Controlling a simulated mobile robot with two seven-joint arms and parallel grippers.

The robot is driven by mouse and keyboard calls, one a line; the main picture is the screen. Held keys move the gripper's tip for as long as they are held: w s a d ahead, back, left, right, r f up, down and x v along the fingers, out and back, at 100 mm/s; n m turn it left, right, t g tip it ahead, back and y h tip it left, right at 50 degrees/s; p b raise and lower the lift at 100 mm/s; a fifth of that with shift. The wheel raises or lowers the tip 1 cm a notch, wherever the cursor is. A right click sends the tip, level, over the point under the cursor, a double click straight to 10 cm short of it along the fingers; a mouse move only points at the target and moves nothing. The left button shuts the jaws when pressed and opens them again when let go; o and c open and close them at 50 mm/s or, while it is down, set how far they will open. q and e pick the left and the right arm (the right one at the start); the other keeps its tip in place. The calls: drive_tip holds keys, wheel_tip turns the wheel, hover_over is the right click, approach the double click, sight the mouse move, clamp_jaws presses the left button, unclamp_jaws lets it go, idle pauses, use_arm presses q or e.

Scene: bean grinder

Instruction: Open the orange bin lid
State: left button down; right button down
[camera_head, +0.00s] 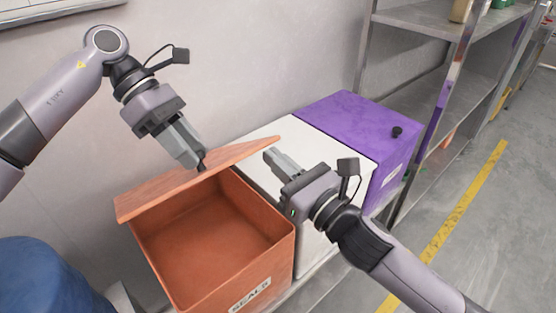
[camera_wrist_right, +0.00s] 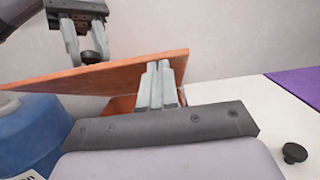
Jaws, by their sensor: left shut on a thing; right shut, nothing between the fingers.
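The orange bin (camera_head: 265,262) stands open, and its empty-looking inside shows. Its orange lid (camera_head: 160,197) is tilted up along the back, toward the wall; it also shows in the right wrist view (camera_wrist_right: 120,72). My left gripper (camera_head: 202,160) is at the lid's far side, shut on its dark knob (camera_wrist_right: 92,57). My right gripper (camera_head: 268,154) is shut and empty, by the lid's right end above the white bin. In the right wrist view its fingertips overlap the lid's edge; I cannot tell whether they touch.
A white bin (camera_head: 343,149) and a purple bin (camera_head: 345,117) with a black knob (camera_head: 397,132) stand to the right. A metal shelf (camera_head: 425,75) rises beyond them. A blue barrel (camera_head: 40,280) is at lower left. The wall is close behind the bins.

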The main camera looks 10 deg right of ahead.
use_arm(q)
drive_tip(key=shift+w+a+f, duration=0.1)
drive_tip(key=shift+a+f, duration=0.1)
